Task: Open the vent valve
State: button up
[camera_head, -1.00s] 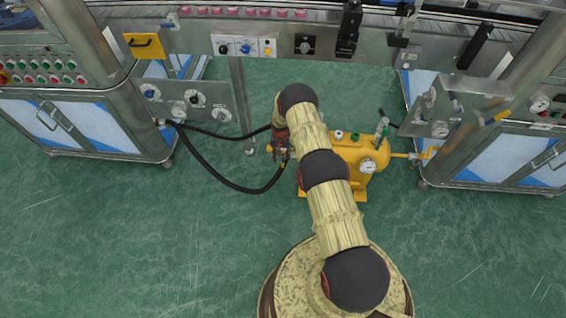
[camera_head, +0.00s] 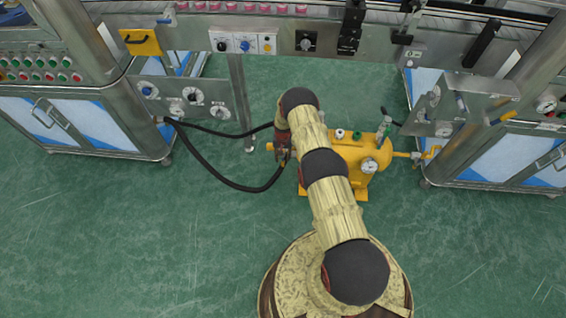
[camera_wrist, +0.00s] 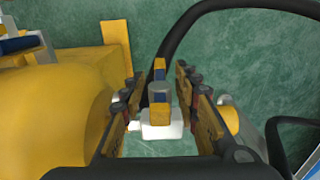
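A small valve (camera_wrist: 160,113) with a yellow, blue and grey upright part and a white base is in the middle of the wrist view; I take it for the vent valve. My gripper (camera_wrist: 162,98) is open, one finger on each side of this part, with gaps visible on both sides. The yellow tank (camera_wrist: 60,115) fills the left of the wrist view. In the head view the tank (camera_head: 352,152) stands on the floor right of my gripper (camera_head: 282,160). My arm hides the tank's left part and the valve there.
A black hose (camera_head: 230,182) loops from the left machine panel (camera_head: 205,106) towards the tank's left end. The right machine cabinet (camera_head: 495,160) stands close to the tank's right fitting (camera_head: 402,155). Green floor (camera_head: 130,240) is clear at the left front.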

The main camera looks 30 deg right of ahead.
aim_at(283, 161)
notch_tip(283, 161, down, 6)
jog(key=shift+r+b, duration=0.25)
jog(key=shift+b, duration=0.7)
jog(key=c, duration=0.3)
grip_shut()
